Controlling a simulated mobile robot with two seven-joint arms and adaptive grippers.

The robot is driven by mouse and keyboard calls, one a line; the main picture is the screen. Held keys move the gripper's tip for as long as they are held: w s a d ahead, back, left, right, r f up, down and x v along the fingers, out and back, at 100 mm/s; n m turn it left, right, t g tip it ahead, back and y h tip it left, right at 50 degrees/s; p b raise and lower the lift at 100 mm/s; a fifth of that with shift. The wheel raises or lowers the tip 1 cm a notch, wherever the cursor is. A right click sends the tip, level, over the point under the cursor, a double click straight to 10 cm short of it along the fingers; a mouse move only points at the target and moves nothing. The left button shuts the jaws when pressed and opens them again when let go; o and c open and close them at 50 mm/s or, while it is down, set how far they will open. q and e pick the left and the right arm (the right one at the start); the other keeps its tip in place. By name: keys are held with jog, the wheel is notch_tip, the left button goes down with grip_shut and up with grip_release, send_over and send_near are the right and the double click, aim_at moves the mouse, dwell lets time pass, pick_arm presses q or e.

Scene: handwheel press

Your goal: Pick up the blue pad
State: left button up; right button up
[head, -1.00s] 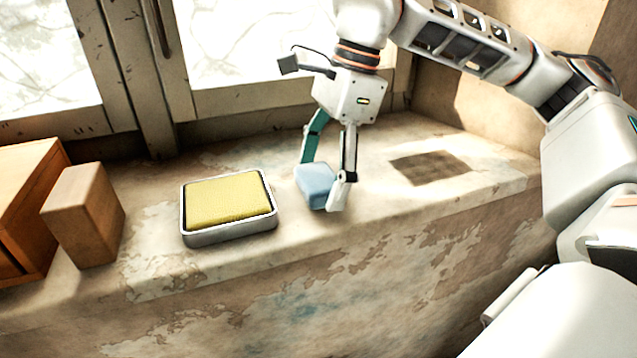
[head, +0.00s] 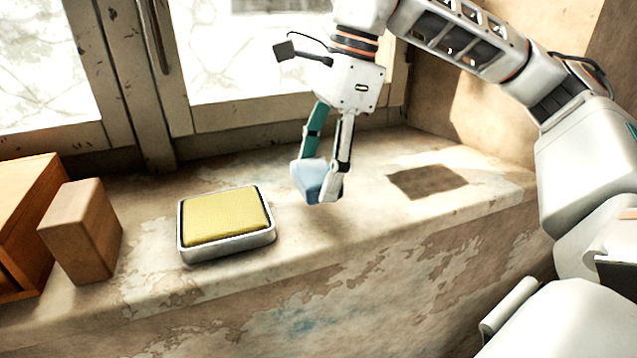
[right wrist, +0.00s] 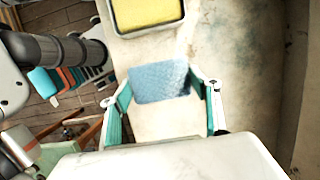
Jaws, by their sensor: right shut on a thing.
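The blue pad (head: 309,178) is a small light-blue block between the fingers of my right gripper (head: 322,182). The gripper is shut on it and appears to hold it a little above the stone ledge. The right wrist view shows the pad (right wrist: 160,82) between the two teal-lined fingers of the gripper (right wrist: 167,94). Part of the pad is hidden behind a finger in the head view. My left gripper is not in view.
A metal tray (head: 228,250) with a yellow pad (head: 226,217) sits on the ledge left of the gripper. A wooden block (head: 82,232) and an orange-brown wooden box (head: 28,215) stand at the far left. A dark square patch (head: 427,181) lies on the ledge at right. A window (head: 250,60) is behind.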

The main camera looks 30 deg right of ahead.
aim_at(318, 169)
notch_tip(318, 169, up, 16)
jog(key=p, duration=0.2)
jog(key=shift+r+p, duration=0.15)
jog(key=shift+p, duration=0.15)
